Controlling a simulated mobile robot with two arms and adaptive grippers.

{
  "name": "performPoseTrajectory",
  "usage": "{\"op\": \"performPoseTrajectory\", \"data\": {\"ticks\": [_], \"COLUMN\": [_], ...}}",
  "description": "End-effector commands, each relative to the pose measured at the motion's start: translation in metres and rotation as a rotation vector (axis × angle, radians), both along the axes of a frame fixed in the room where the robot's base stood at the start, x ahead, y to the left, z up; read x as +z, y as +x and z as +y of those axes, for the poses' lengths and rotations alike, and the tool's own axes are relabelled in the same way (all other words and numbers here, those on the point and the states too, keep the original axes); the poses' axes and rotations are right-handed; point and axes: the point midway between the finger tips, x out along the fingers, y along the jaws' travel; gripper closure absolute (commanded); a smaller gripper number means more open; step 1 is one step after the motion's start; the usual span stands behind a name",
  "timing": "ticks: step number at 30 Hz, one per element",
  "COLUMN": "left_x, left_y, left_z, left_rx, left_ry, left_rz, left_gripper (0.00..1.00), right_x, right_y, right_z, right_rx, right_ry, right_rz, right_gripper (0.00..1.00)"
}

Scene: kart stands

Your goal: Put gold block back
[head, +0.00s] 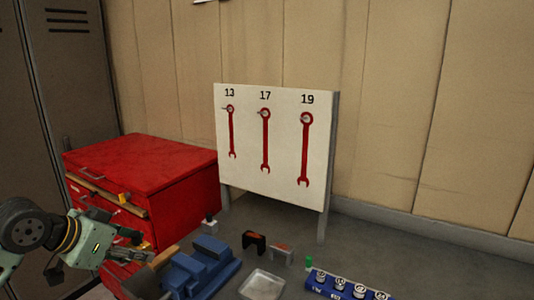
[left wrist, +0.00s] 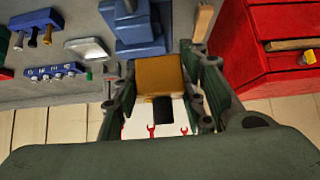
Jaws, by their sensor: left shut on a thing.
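The gold block (left wrist: 160,76) is between the fingers of my left gripper (left wrist: 163,92) in the left wrist view. A short black piece (left wrist: 163,108) shows at its lower end. In the head view my left gripper (head: 133,252) is at the lower left, in front of the red tool chest (head: 150,162) and left of the blue vise (head: 203,267). My right gripper is in neither view.
A metal tray (head: 262,284), a blue rack (head: 340,285) of round pieces and small black and grey holders (head: 280,252) are right of the vise.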

Motion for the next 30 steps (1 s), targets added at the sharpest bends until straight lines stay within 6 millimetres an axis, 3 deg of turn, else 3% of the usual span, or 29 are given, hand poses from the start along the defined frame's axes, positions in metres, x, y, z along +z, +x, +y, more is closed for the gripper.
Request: {"op": "performPoseTrajectory", "data": {"ticks": [14,22,27,30], "left_x": [-0.032,-0.057,-0.069,-0.073], "left_y": [-0.053,-0.114,-0.151,-0.161], "left_z": [-0.059,-0.093,-0.101,-0.102], "left_rx": [-0.199,-0.345,-0.400,-0.412], "left_ry": [-0.002,-0.011,-0.008,-0.004], "left_rz": [0.014,0.009,0.001,-0.001], "left_gripper": [0.99,0.99,0.99,0.99], "right_x": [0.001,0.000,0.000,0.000], "right_y": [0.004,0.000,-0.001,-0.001], "right_z": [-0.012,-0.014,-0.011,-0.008], "right_rx": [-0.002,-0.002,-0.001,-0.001], "right_ry": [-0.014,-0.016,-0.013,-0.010], "right_rz": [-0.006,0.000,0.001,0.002], "right_gripper": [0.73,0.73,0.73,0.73]}}
